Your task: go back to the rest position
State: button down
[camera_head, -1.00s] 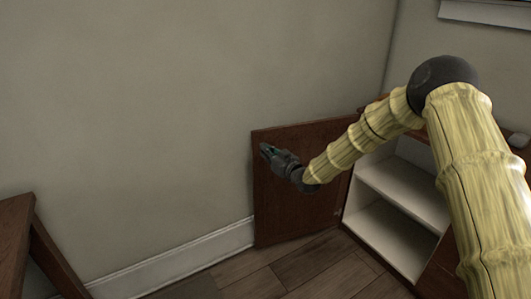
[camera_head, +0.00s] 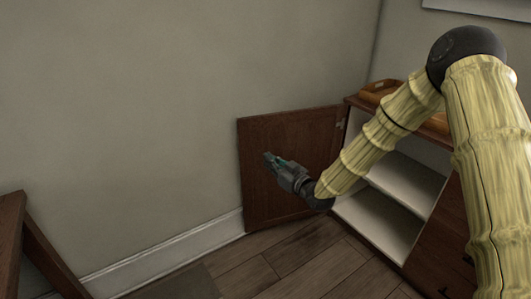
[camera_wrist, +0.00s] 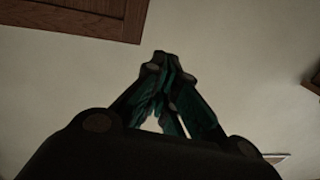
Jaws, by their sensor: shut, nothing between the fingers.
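My gripper (camera_head: 268,158) is dark grey with teal inner parts. It is shut and empty, held in the air in front of the open brown cabinet door (camera_head: 262,178) in the head view. Whether it touches the door cannot be told there. In the wrist view my gripper (camera_wrist: 168,62) has its fingertips together, with bare wall behind them. A corner of brown panelled wood (camera_wrist: 95,15) shows at the upper left of that view, apart from the fingertips.
The open cabinet has white shelves (camera_head: 405,182), partly hidden by my arm. A wooden tray (camera_head: 378,92) stands on its top. Brown wooden furniture (camera_head: 12,240) is at the lower left. Bare wall (camera_head: 130,100) and open plank floor (camera_head: 290,262) lie between.

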jog(key=s+d+f+m+g+h, duration=0.1)
jog(key=s+f+m+g+h, duration=0.15)
jog(key=s+f, duration=0.7)
jog(key=s+d+f+m+g+h, duration=0.1)
jog(key=s+d+f+g+h, duration=0.15)
jog(key=s+f, duration=0.7)
jog(key=s+d+f+m+g+h, duration=0.1)
jog(key=s+d+f+g, duration=0.15)
jog(key=s+f, duration=0.55)
jog(key=s+d+f+m+g+h, duration=0.1)
jog(key=s+d+f+g+h, duration=0.15)
jog(key=s+f, duration=0.55)
jog(key=s+d+m+g+h, duration=0.1)
jog(key=s+d+g, duration=0.15)
jog(key=s, duration=0.75)
jog(key=s+d+m+g+h, duration=0.1)
jog(key=s+d+g, duration=0.15)
jog(key=s, duration=0.75)
notch_tip(320, 180, up, 18)
jog(key=p, duration=1.8)
jog(key=shift+w+d, duration=0.15)
jog(key=shift+d, duration=0.05)
